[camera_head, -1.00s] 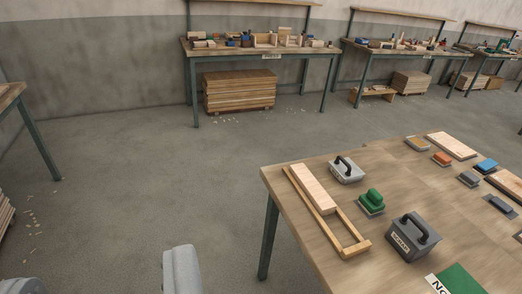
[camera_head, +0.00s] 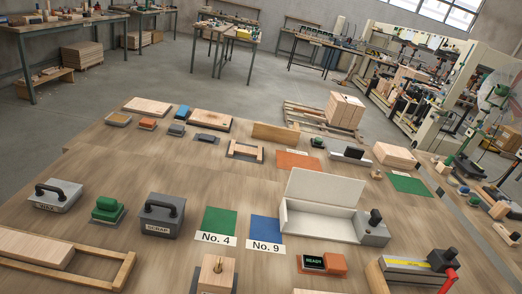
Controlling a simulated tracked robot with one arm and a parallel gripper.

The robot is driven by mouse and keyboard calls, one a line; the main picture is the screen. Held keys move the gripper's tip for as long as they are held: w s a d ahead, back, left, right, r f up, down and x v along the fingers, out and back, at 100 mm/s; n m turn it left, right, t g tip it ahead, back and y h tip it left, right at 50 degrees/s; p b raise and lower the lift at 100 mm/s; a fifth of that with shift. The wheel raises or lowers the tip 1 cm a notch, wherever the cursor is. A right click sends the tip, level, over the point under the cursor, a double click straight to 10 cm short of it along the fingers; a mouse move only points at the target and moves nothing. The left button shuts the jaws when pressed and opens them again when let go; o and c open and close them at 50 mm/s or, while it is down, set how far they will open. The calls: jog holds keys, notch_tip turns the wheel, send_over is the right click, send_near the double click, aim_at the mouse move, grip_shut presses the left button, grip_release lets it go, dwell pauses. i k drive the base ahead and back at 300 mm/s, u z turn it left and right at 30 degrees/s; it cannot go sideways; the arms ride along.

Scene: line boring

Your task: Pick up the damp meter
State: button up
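An orange device with a small dark screen reading "READY" in green (camera_head: 323,264) lies near the front edge of the wooden bench (camera_head: 130,160), right of centre. It looks like the damp meter, but no label confirms this. Just left of it stands a wooden block (camera_head: 214,276) with small metal pieces on top, cut off by the lower edge. My gripper is not in view.
A green card marked No. 4 (camera_head: 219,223) and a blue card marked No. 9 (camera_head: 266,229) lie behind the device. An open white box (camera_head: 318,218) stands close behind. A grey SCRAP box (camera_head: 161,216) is left. A red-handled tool (camera_head: 448,279) is right.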

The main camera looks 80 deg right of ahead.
aim_at(331, 263)
jog(key=z, duration=2.7)
jog(key=k, duration=0.8)
jog(key=z, duration=0.05)
jog(key=i, duration=0.8)
jog(key=u, duration=0.1)
